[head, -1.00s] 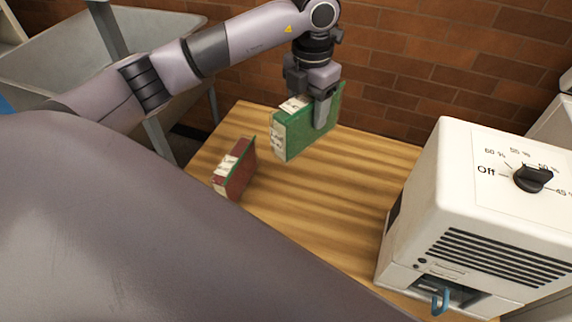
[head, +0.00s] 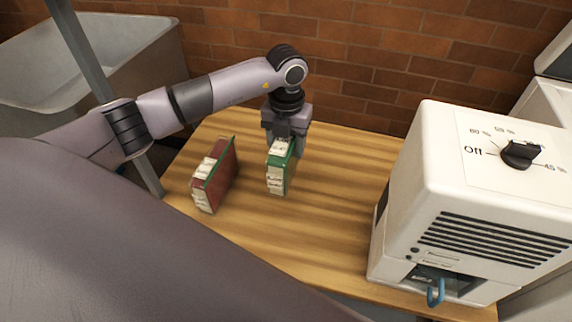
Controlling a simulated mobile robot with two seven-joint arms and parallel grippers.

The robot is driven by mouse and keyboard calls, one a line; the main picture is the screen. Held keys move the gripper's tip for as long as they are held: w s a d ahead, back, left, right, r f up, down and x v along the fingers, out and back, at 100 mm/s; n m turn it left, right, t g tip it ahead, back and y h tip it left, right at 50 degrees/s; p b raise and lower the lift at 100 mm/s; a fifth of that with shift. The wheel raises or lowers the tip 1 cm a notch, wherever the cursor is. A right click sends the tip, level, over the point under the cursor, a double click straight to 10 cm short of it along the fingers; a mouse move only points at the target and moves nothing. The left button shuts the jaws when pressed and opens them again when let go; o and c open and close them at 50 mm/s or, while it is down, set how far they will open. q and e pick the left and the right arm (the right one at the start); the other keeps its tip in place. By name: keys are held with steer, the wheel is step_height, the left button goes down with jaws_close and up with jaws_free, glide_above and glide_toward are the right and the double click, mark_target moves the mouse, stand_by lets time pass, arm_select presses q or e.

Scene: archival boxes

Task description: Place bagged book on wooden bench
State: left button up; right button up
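A wooden bench (head: 290,238) stands against the brick wall. My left gripper (head: 291,148) comes down over the bench from above and is shut on a green book (head: 278,174) with a pale page edge and white label. The book is upright; I cannot tell whether its lower edge touches the bench. A dark red book (head: 213,176) with green edging and a pale page side stands on the bench to its left, apart from it. No bag can be made out on either book. My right gripper is out of view.
A white dehumidifier-like unit (head: 436,170) with a dial and blue hook takes up the bench's right side. A grey tub (head: 100,60) stands at the far left behind a post. Bare bench lies between the green book and the unit.

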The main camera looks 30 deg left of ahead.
arm_select(q)
steer(key=shift+f+b, duration=0.45)
steer(key=shift+f, duration=2.8)
steer(key=shift+f, duration=0.1)
steer(key=o, duration=1.5)
step_height(320, 180, up, 12)
steer(key=shift+r+p, duration=0.1)
steer(key=shift+p, duration=0.7)
